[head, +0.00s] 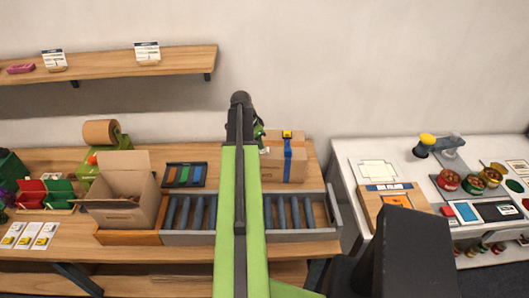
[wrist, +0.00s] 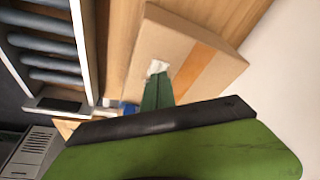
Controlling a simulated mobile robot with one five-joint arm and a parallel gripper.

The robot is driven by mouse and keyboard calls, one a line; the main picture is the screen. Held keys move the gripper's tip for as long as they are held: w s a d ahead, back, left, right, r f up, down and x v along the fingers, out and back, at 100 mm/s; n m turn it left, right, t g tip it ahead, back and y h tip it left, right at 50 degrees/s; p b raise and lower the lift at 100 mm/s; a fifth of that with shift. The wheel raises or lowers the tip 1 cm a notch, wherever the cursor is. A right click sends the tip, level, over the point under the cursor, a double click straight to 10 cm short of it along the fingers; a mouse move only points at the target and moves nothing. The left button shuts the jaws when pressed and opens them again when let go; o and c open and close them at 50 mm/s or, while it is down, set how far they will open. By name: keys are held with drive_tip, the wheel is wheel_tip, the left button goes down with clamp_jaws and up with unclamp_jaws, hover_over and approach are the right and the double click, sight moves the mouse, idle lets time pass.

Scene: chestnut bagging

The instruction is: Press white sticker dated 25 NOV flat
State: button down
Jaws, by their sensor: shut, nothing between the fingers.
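A closed cardboard box (head: 275,160) stands at the right end of the wooden workbench; it also fills the upper middle of the wrist view (wrist: 165,40). A small white patch, seemingly the sticker (wrist: 158,67), shows on the box right at the tips of my gripper (wrist: 157,82). Its date is not readable, and its lower part is hidden by the fingers. My gripper's green fingers are shut together with nothing between them, and they appear to touch the patch. In the head view my gripper (head: 260,133) is mostly hidden behind my arm at the box's left side.
A roller conveyor (head: 190,237) runs in front. An open carton (head: 115,212) and a tape dispenser (head: 110,155) stand left. A white table (head: 350,165) with tins is right.

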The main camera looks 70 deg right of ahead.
drive_tip(key=shift+f+b, duration=0.75)
idle(1.6)
wheel_tip(320, 180, up, 7)
drive_tip(key=p, duration=0.7)
idle(0.5)
